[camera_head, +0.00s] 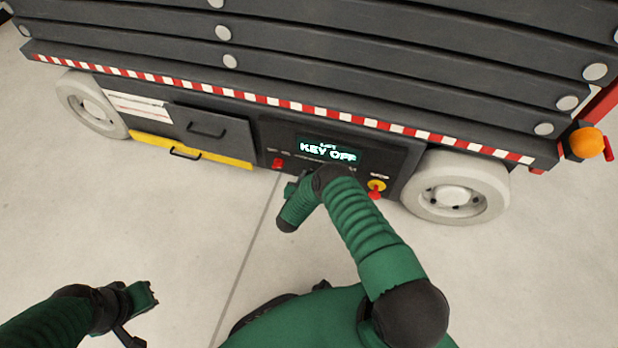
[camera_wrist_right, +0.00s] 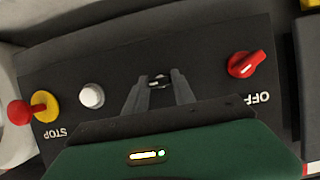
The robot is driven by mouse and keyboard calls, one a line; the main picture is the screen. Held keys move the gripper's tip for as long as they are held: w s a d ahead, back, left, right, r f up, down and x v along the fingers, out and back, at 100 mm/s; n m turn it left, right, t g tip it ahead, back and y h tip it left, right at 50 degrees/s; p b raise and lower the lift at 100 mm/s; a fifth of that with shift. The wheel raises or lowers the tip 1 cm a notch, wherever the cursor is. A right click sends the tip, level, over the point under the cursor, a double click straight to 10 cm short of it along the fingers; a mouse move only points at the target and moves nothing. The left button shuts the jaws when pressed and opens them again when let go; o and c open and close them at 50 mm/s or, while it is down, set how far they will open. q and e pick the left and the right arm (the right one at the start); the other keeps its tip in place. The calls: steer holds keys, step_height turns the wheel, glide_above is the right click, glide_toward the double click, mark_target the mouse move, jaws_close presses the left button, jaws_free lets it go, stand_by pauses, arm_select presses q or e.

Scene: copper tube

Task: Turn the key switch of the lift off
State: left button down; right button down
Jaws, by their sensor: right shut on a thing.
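The lift's control panel (camera_head: 385,155) is in the lower side of the lift, and its display (camera_head: 330,151) reads "KEY OFF". In the right wrist view my right gripper (camera_wrist_right: 159,88) is at the panel, shut on the small metallic key switch (camera_wrist_right: 159,81) between its fingertips. In the head view my right arm hides the key and most of that gripper. My left gripper (camera_head: 143,298) is at the lower left, away from the lift; its jaws are too unclear to tell.
A red knob (camera_wrist_right: 247,64) marked OFF, a white button (camera_wrist_right: 91,95) and a red-and-yellow STOP control (camera_wrist_right: 44,106) flank the gripper. A white wheel (camera_head: 455,188) stands right of the panel. A yellow bar (camera_head: 195,152) lies to its left. The floor in front is clear.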

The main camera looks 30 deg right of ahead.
steer(key=c, duration=1)
jaws_free()
steer(key=shift+c, duration=0.2)
steer(key=shift+a, duration=0.1)
steer(key=p+v, duration=0.7)
steer(key=v, duration=0.9)
steer(key=shift+s+a+p, duration=0.25)
steer(key=shift+s+p, duration=0.05)
steer(key=shift+p, duration=0.1)
steer(key=shift+w+r, duration=0.1)
steer(key=shift+r, duration=0.05)
